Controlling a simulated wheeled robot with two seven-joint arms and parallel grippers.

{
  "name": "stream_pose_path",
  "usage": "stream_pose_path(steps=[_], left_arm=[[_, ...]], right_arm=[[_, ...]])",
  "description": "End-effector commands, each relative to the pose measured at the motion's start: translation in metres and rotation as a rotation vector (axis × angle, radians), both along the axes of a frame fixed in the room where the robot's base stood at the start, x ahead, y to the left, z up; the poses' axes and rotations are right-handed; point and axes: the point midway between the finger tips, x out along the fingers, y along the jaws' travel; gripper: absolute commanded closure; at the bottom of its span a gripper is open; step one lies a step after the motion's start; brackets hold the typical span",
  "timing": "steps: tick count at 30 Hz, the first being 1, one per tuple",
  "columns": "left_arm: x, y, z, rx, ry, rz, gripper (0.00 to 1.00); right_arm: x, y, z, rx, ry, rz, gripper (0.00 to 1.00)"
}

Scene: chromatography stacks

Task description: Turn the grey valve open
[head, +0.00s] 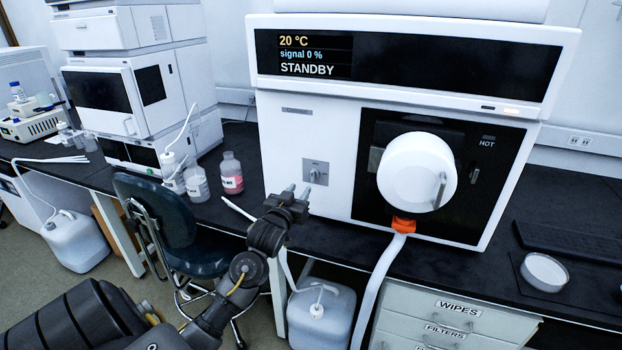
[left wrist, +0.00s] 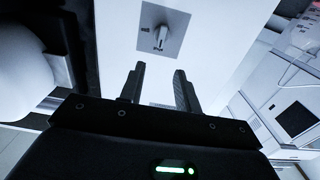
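The grey valve (head: 316,176) is a small knob on a square grey plate, low on the left part of the white instrument's front (head: 295,130). In the left wrist view the valve (left wrist: 160,38) shows beyond the fingertips, its handle pointing roughly along the fingers. My left gripper (head: 297,190) is just below and left of the valve in the head view. In the left wrist view its two fingers (left wrist: 158,78) are apart with nothing between them, and they do not appear to touch the knob. My right gripper is not in view.
A round white door (head: 416,172) marked HOT is right of the valve, with an orange clip (head: 404,225) and white tube below. Bottles (head: 232,174) stand on the black bench to the left. A chair (head: 175,225) stands before the bench. Open air lies before the valve.

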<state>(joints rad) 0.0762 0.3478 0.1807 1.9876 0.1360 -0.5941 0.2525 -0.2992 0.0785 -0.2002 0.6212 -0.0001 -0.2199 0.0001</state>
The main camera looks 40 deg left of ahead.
Motion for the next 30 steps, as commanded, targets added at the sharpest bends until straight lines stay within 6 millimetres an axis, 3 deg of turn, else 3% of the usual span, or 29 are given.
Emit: stream_pose_path(steps=[8,21,30], left_arm=[[0.016,0.006,0.002,0.001,-0.002,0.0,0.67],[0.088,0.031,0.001,0.001,0.0,0.0,0.67],[0.102,0.035,0.0,0.001,0.0,-0.001,0.67]], right_arm=[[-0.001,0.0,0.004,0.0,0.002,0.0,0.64],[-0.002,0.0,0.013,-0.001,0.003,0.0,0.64],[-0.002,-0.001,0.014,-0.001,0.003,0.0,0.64]])
